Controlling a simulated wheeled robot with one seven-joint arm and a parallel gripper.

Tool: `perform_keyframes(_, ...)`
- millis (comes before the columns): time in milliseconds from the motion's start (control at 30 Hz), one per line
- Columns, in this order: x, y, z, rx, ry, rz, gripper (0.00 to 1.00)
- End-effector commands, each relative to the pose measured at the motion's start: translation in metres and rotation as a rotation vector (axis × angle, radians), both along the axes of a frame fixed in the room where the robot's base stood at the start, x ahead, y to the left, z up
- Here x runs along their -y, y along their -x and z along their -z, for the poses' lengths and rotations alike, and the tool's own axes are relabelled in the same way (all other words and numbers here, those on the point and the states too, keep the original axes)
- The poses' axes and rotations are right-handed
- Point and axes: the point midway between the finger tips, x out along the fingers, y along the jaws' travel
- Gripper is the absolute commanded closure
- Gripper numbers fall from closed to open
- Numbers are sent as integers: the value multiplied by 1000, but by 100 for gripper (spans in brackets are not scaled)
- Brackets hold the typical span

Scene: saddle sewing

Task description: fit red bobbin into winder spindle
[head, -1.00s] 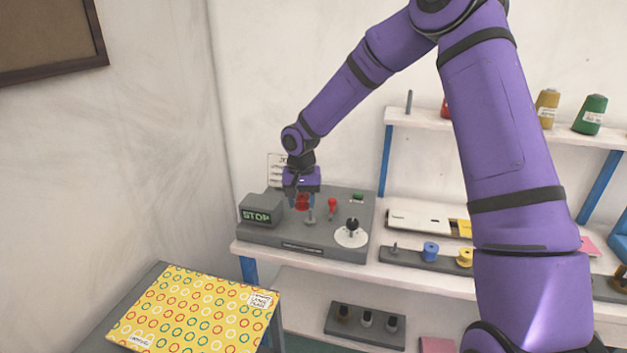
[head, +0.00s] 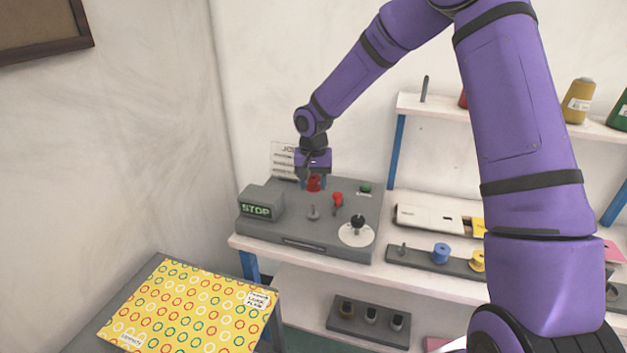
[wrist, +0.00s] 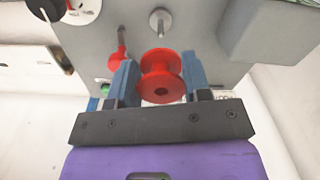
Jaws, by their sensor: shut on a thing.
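My gripper (head: 313,183) is shut on the red bobbin (head: 315,184), above the back part of the grey winder (head: 290,237). In the wrist view the bobbin (wrist: 161,84) sits between the two blue fingers, its flanged end and dark centre hole facing the camera. The winder's grey spindle (head: 313,212) stands upright on the top, in front of the bobbin and apart from it. The spindle (wrist: 160,22) also shows beyond the bobbin in the wrist view. The bobbin's exact height over the winder is hard to tell.
A red-knobbed lever (head: 337,200) stands right of the spindle. The STOP box (head: 261,203) is on the left, a white dial with black knob (head: 357,232) front right, and a green button (head: 365,188) at the back. A rack with a blue bobbin (head: 441,253) lies to the right.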

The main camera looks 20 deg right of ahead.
Motion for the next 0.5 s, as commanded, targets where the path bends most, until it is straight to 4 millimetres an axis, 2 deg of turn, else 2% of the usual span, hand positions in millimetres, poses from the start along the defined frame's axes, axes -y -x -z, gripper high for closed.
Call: perform_keyframes(500,0,0,39,0,0,0,84)
